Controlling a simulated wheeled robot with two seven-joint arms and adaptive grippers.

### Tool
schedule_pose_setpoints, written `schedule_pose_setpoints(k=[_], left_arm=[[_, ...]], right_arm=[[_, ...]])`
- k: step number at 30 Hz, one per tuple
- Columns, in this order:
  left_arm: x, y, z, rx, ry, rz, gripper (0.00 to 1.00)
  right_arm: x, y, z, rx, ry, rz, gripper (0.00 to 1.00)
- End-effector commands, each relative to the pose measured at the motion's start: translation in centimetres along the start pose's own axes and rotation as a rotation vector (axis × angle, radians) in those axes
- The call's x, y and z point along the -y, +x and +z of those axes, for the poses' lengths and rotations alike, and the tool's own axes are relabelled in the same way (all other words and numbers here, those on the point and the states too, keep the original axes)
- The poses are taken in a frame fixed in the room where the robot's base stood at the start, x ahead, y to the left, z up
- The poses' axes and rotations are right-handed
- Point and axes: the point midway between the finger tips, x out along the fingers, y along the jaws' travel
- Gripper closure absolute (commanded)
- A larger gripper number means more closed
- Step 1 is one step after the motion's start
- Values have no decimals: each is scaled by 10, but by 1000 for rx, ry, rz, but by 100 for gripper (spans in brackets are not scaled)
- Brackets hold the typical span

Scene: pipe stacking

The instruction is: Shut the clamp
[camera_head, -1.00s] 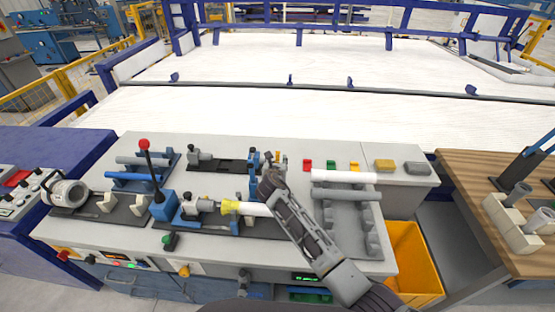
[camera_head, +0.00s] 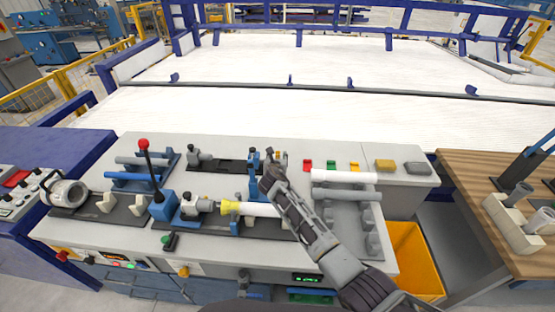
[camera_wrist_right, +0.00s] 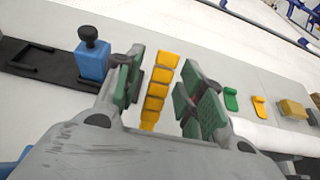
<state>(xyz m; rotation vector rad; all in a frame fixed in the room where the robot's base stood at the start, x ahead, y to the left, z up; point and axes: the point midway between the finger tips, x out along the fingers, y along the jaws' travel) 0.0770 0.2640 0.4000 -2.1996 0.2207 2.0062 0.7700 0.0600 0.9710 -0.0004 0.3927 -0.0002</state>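My right gripper (camera_head: 273,165) is over the back middle of the bench. In the right wrist view its green-padded fingers (camera_wrist_right: 165,82) are apart, with a yellow stepped piece (camera_wrist_right: 158,88) showing between them; contact cannot be told. A blue block with a black knob (camera_wrist_right: 90,58) stands left of the fingers. A blue upright fixture (camera_head: 254,161) is just left of the gripper in the head view. A lever with a red ball (camera_head: 144,144) stands upright on a blue base (camera_head: 163,206). Which part is the clamp is unclear. A white pipe with a yellow end (camera_head: 231,207) lies in front. My left gripper is not in view.
A white pipe (camera_head: 343,176) and a grey pipe (camera_head: 346,194) lie on the right rack. Small red, green and yellow pieces (camera_head: 330,165) sit behind them. A yellow bin (camera_head: 417,262) is at the right. The bench's front left edge (camera_head: 90,235) has buttons below.

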Motion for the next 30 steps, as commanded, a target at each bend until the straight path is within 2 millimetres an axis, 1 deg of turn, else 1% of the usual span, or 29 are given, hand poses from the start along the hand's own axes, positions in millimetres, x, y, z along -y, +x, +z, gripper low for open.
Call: schedule_pose_setpoints(k=[4,13,30], left_arm=[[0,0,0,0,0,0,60],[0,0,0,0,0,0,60],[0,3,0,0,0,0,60]], right_arm=[[0,0,0,0,0,0,62],[0,0,0,0,0,0,100],[0,-2,0,20,0,-1,100]])
